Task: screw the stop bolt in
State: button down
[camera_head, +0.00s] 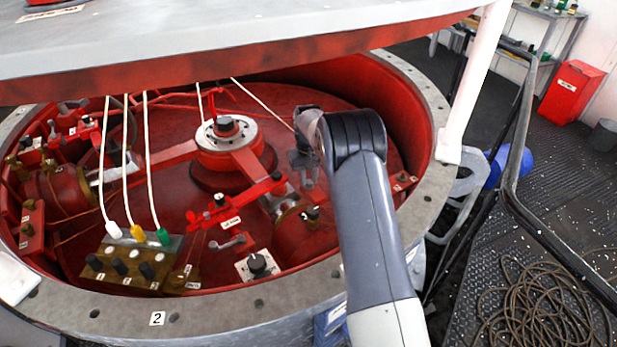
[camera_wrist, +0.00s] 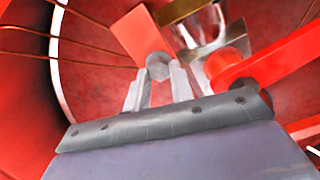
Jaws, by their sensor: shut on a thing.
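The stop bolt shows a grey hexagonal head (camera_wrist: 158,66) in the wrist view, in front of a red plate (camera_wrist: 138,35). My gripper (camera_wrist: 158,80) has a finger on each side of the head and is shut on it. I cannot see the bolt's thread or how deep it sits. In the head view my gripper (camera_head: 304,168) reaches down into the red drum, right of the central hub (camera_head: 225,128). My arm and wrist hide part of it there, and the bolt does not show clearly.
A red bar (camera_wrist: 275,65) lies close on the right of my gripper in the wrist view. The grey lid (camera_head: 200,35) hangs above the drum, with its white post (camera_head: 475,85) at the right. Thin white lines run to a plug block (camera_head: 130,265) at the lower left.

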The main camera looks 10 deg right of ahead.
jog(key=m, duration=0.4)
jog(key=shift+w+d+r+m, duration=0.1)
jog(key=shift+w+r+m, duration=0.05)
jog(key=shift+r+m, duration=0.15)
jog(key=m, duration=0.4)
jog(key=shift+m, duration=0.3)
jog(key=m, duration=0.4)
jog(key=shift+m, duration=0.3)
jog(key=m, duration=1.2)
jog(key=shift+s+m, duration=0.2)
jog(key=shift+m, duration=0.1)
jog(key=m, duration=0.4)
jog(key=shift+m, duration=2)
